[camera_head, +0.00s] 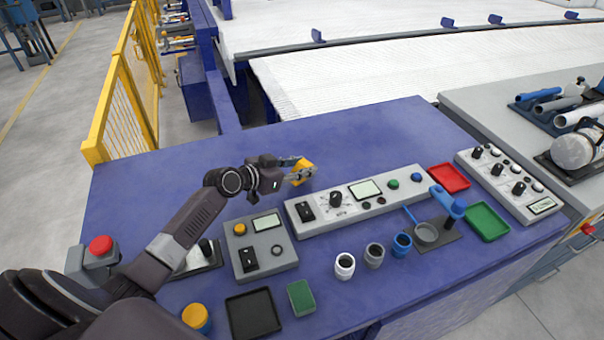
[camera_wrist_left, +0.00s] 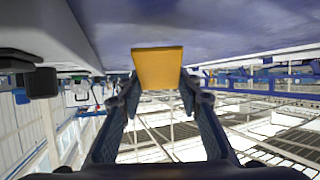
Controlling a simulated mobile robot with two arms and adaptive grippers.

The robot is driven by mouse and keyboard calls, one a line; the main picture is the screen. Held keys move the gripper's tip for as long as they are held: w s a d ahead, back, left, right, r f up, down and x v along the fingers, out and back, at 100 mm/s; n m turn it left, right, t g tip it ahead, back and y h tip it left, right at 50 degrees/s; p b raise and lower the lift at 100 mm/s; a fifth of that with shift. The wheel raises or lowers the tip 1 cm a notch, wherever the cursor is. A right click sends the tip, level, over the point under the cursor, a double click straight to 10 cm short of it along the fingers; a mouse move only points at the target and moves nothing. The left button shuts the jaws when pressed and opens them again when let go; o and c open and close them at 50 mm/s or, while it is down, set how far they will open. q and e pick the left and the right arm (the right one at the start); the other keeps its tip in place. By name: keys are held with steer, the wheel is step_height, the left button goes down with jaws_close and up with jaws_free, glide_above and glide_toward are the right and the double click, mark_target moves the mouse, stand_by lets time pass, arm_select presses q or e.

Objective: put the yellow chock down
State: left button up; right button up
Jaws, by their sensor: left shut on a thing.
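The yellow chock (camera_head: 303,169) is between the fingers of my left gripper (camera_head: 297,172), just behind the left end of the long grey control panel on the blue table (camera_head: 350,135). My left gripper is shut on it. In the left wrist view the yellow chock (camera_wrist_left: 158,68) sits between the two fingertips of the left gripper (camera_wrist_left: 158,85), with the blue table surface close beyond it. I cannot tell whether the chock touches the table. My right gripper is in neither view.
The long grey control panel (camera_head: 325,208) lies close in front of the gripper. A smaller control box (camera_head: 262,262), cups (camera_head: 345,266), a red tray (camera_head: 449,178) and a green tray (camera_head: 487,222) stand nearer the front and right. The table's back part is clear.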

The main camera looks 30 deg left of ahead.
arm_select(q)
steer(key=shift+f, duration=1.3)
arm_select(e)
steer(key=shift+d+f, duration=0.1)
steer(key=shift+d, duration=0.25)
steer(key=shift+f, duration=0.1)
arm_select(q)
steer(key=shift+f+b, duration=0.2)
steer(key=shift+b, duration=0.15)
steer(key=o, duration=1.2)
steer(key=shift+r, duration=0.15)
